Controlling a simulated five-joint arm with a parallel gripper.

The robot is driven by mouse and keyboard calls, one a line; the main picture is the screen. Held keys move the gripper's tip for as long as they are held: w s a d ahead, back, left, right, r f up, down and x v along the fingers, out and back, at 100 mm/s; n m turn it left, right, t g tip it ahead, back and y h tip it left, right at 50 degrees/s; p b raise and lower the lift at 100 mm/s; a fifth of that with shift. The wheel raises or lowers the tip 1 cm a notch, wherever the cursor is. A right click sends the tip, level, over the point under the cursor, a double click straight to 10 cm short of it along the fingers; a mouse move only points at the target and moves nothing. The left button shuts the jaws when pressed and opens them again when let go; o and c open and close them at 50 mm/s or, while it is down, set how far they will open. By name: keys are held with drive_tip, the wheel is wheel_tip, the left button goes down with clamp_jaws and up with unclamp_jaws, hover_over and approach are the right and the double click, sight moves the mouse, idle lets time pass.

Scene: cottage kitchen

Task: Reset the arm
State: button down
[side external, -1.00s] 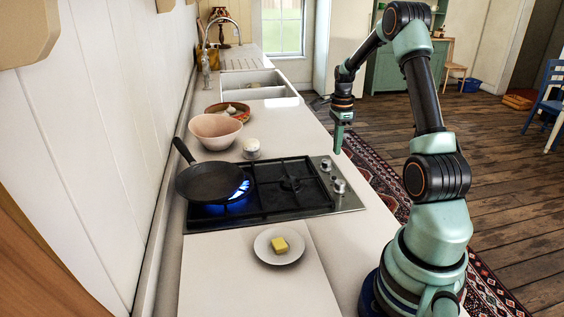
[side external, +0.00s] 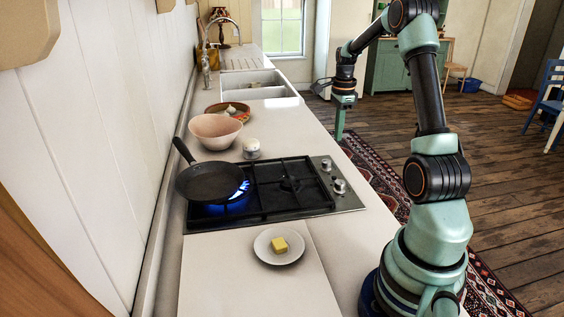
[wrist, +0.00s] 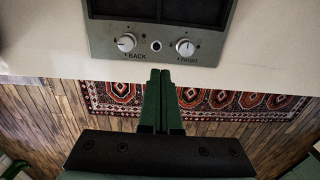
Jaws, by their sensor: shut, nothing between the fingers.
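My gripper (side external: 340,124) is green and points down, off the right edge of the white counter (side external: 345,255) in the side external view. In the wrist view its two fingers (wrist: 160,78) lie side by side, shut and empty. The fingertips point toward the hob's control panel (wrist: 155,45), with its BACK and FRONT knobs. My arm is raised, reaching over from its base at the lower right.
A black pan (side external: 210,182) sits over a lit blue flame on the hob (side external: 290,207). A plate (side external: 262,254) with a yellow block (side external: 279,244) is in front. A pink bowl (side external: 214,130), a small white round item (side external: 251,147) and a vegetable dish (side external: 211,110) stand behind.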

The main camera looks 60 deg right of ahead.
drive_tip(key=w+a+r+n+t, duration=0.1)
drive_tip(key=a+r+n, duration=0.25)
drive_tip(key=a, duration=0.25)
drive_tip(key=w+a+r+n+h, duration=0.1)
drive_tip(key=a+r+n, duration=0.25)
drive_tip(key=a, duration=0.25)
drive_tip(key=w+a+r+n+t, duration=0.1)
drive_tip(key=w+a+r+n, duration=0.1)
drive_tip(key=a+n, duration=0.3)
drive_tip(key=s+a+n+t, duration=0.1)
drive_tip(key=s+a+n, duration=0.1)
drive_tip(key=a+n, duration=0.3)
drive_tip(key=s+a+r+n+t, duration=0.1)
drive_tip(key=s+a+n, duration=0.1)
drive_tip(key=a+n, duration=0.3)
drive_tip(key=s+a+n+t+y, duration=0.1)
drive_tip(key=s+a+n, duration=0.1)
drive_tip(key=a+n, duration=0.3)
drive_tip(key=a, duration=0.3)
drive_tip(key=shift+s+r, duration=0.25)
drive_tip(key=shift+s, duration=0.15)
